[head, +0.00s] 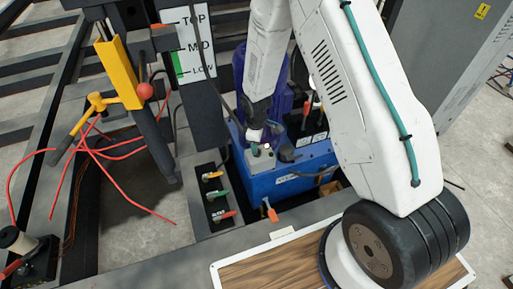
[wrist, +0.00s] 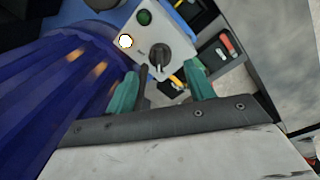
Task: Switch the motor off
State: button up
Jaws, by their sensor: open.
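The motor is a blue finned cylinder (wrist: 55,95) at left in the wrist view; in the head view it (head: 290,103) stands partly behind my arm. Beside it is a light grey switch box (head: 260,160) on a blue unit. In the wrist view the box carries a black rotary knob (wrist: 158,57), a green button (wrist: 144,17) and a lit white lamp (wrist: 126,41). My gripper (wrist: 164,86) is open, its teal fingers apart on either side of the knob's lower end. I cannot tell whether they touch it. In the head view my gripper (head: 262,139) is just above the box, mostly hidden.
Valve levers with yellow, green and red handles (head: 219,195) sit left of the blue unit (head: 300,172). A TOP/MID/LOW gauge board (head: 198,45) stands behind them. A yellow clamp-like tool (head: 119,72) and red wires are at left. A wood-topped panel (head: 270,273) lies in front.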

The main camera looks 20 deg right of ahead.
jog(key=shift+s+r, duration=0.1)
jog(key=shift+r, duration=1.4)
jog(key=s+d+r+m, duration=0.1)
jog(key=s+r+m, duration=0.4)
jog(key=s+r, duration=1.1)
jog(key=s+d+r+m, duration=0.2)
jog(key=s+r+m, duration=0.4)
jog(key=s+r, duration=1)
jog(key=shift+s+d+r+t, duration=0.2)
jog(key=shift+r+t, duration=0.2)
jog(key=shift+r, duration=3.2)
